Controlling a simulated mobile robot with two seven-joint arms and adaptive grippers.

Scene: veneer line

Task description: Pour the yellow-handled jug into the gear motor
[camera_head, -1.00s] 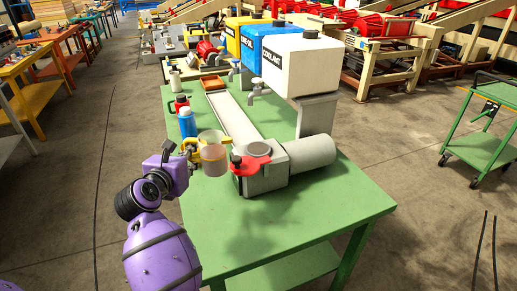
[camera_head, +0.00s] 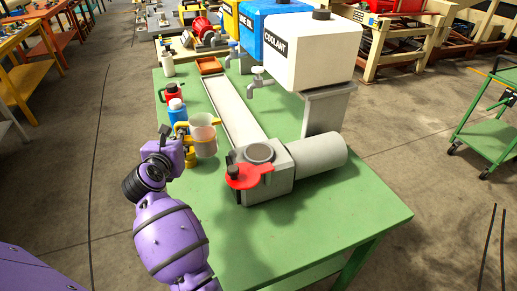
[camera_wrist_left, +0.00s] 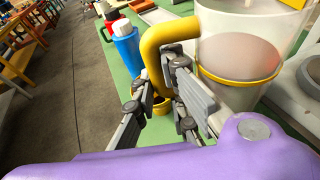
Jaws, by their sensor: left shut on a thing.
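The clear jug (camera_head: 204,143) has a yellow handle (camera_wrist_left: 154,47) and a yellow band, and pinkish liquid shows inside it. My left gripper (camera_head: 188,152) is shut on the handle; its grey fingers also show in the left wrist view (camera_wrist_left: 168,102). The jug looks about upright, left of the gear motor and apart from it. The gear motor (camera_head: 318,158) is a grey block with a cylinder to its right. A round dark opening (camera_head: 260,153) is on top of the block. A red piece with a black knob (camera_head: 243,177) sits at its front left. My right gripper is out of view.
A blue bottle (camera_head: 177,110) and a red container (camera_head: 170,92) stand behind the jug on the green table (camera_head: 330,215). A long pale tray (camera_head: 232,107) lies behind the motor. The white coolant tank (camera_head: 312,50) stands at the back. The table front is clear.

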